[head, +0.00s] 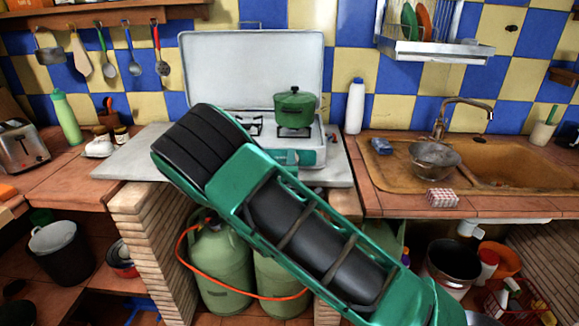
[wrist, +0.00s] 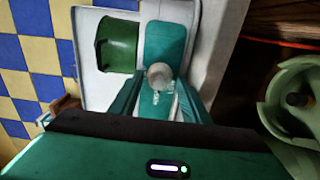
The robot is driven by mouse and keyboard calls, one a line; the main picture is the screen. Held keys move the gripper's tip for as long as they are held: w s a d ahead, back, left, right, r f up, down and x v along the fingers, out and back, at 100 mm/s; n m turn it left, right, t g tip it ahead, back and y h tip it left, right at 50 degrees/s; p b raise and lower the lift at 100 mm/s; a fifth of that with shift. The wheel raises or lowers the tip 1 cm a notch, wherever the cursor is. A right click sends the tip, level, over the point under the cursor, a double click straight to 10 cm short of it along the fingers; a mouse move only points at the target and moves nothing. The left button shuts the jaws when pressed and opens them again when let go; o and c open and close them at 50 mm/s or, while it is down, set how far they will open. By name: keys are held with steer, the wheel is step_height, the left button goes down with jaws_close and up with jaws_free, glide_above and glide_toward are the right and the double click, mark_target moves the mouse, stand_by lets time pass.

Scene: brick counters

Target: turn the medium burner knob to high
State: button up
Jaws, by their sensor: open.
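The camping stove (head: 308,153) stands on the counter with its pale lid (head: 250,70) raised. A green pot (head: 295,107) sits on its right burner; the pot (wrist: 118,42) also shows in the wrist view. My gripper (wrist: 161,82) is open at the stove's teal front panel (wrist: 165,42). A round, pale knob (wrist: 160,74) lies between its two teal fingers. I cannot tell whether the fingers touch it, nor read its setting or markings. In the head view my arm hides the gripper and much of the stove's front and left side.
Green gas cylinders (head: 222,265) with an orange hose stand under the counter. A white bottle (head: 355,106) stands right of the stove, before the sink (head: 520,165) with a metal colander (head: 434,159). A grey slab (head: 130,158) left of the stove is bare.

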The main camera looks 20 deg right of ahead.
steer(key=shift+d+f, duration=0.1)
steer(key=v, duration=1)
steer(key=shift+s+a, duration=0.2)
steer(key=shift+s, duration=0.15)
